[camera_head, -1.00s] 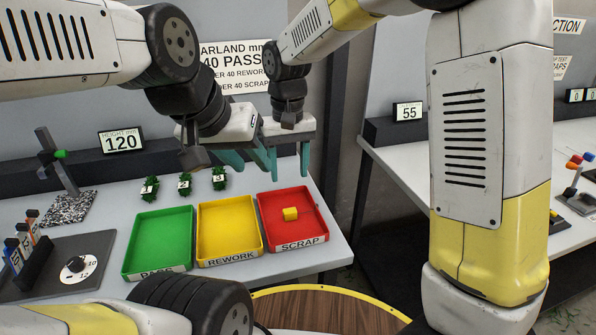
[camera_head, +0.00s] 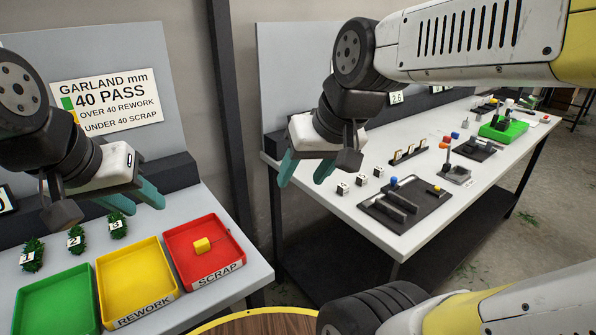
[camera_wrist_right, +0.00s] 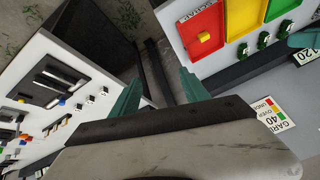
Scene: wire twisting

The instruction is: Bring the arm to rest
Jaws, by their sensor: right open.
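My right gripper (camera_head: 306,170) hangs in the air in front of the gap between the two tables, with its teal fingers apart and nothing between them. Its fingers also show spread and empty in the right wrist view (camera_wrist_right: 160,92). My left gripper (camera_head: 132,199) is above the left table, behind the trays, with its two teal fingers apart and nothing seen between them. A yellow block (camera_head: 202,245) lies in the red SCRAP tray (camera_head: 236,257). The block also shows in the right wrist view (camera_wrist_right: 204,37).
The yellow REWORK tray (camera_head: 139,265) and a green tray (camera_head: 55,300) stand beside the red one. Several numbered green garland pieces (camera_head: 76,240) lie behind them. The right table (camera_head: 420,150) holds black fixtures, numbered blocks and a green tray (camera_head: 503,128).

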